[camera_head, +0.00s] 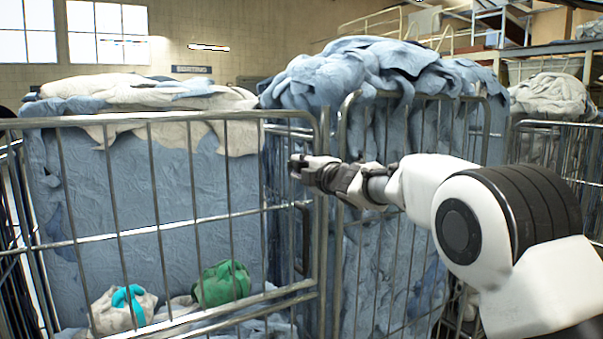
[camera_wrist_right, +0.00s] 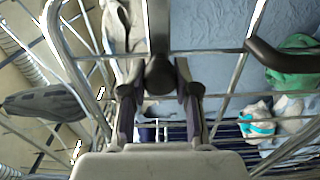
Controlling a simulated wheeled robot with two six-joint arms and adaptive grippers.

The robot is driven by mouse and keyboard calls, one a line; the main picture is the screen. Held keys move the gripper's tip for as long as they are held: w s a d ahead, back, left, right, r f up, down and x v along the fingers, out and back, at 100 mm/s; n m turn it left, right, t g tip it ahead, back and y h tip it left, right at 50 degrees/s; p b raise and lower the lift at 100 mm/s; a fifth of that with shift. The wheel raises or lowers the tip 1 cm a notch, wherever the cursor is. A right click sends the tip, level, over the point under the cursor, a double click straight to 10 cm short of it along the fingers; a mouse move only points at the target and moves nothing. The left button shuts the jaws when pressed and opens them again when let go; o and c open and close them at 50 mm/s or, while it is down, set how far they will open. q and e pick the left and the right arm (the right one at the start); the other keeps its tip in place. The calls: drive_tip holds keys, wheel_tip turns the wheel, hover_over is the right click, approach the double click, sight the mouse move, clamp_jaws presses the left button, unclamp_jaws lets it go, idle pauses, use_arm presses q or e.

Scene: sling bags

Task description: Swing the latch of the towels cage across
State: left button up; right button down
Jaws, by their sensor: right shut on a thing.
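A wire cage (camera_head: 120,232) fills the left of the head view, its front frame ending beside a second wire cage (camera_head: 341,215) heaped with blue cloth. No readable label shows which holds towels. My right gripper (camera_head: 296,168) is at the upright bars where the two cages meet. In the right wrist view its fingers (camera_wrist_right: 160,95) are closed around a dark rounded knob (camera_wrist_right: 160,74), which appears to be the latch. The knob's other parts are hidden by the fingers and bars. My left gripper is out of view.
A dark curved handle (camera_wrist_right: 283,62) shows at the right of the wrist view. Green (camera_head: 222,284) and white-and-teal bundles (camera_head: 124,309) lie low in the left cage. Another cage (camera_head: 560,150) stands at far right. Bars crowd the gripper closely.

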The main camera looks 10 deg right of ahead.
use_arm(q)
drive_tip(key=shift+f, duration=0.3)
use_arm(e)
drive_tip(key=shift+f, duration=0.2)
drive_tip(key=c, duration=0.8)
unclamp_jaws()
drive_tip(key=v, duration=1.2)
drive_tip(key=shift+w, duration=0.1)
